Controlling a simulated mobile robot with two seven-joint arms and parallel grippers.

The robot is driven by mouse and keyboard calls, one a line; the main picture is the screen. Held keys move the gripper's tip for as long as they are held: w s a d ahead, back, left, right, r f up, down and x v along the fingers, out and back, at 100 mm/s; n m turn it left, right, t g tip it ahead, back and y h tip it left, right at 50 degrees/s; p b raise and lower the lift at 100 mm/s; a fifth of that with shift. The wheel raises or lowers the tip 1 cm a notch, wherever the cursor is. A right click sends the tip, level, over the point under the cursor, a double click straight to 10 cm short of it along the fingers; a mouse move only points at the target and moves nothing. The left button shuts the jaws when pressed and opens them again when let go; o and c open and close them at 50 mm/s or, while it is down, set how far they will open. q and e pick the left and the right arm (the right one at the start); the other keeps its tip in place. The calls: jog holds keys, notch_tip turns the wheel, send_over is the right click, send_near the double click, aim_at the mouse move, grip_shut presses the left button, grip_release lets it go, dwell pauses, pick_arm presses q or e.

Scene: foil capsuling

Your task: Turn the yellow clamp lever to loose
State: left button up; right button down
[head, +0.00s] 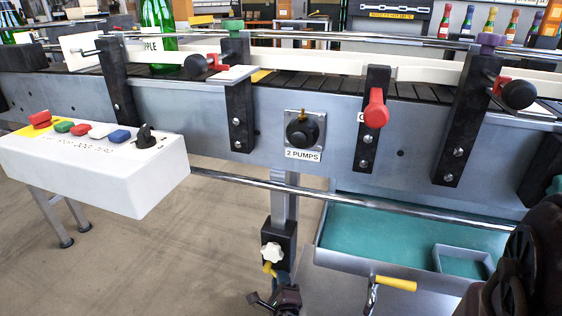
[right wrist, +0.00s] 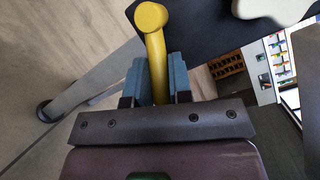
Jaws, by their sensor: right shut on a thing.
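The yellow clamp lever (head: 269,268) sits low on the conveyor's support leg, under a white star knob (head: 272,252) on a black clamp block (head: 279,238). My right gripper (head: 279,279) is at the lever from below, its body partly out of the frame. In the right wrist view the yellow lever (right wrist: 157,65) runs down between the two blue-grey fingers of my right gripper (right wrist: 158,84), which are shut on it. The lever's rounded end shows beyond the fingers. My left gripper is not in view.
A teal-lined tray (head: 330,240) is right of the leg, with a separate yellow handle (head: 396,284) below it. A long metal rail (head: 350,200) crosses above the clamp. A white button box (head: 90,170) stands at left. Floor is clear left of the leg.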

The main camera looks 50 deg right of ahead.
dwell(0.3)
jog(key=c, duration=1)
grip_release()
jog(key=shift+c, duration=0.2)
jog(key=shift+s, duration=0.1)
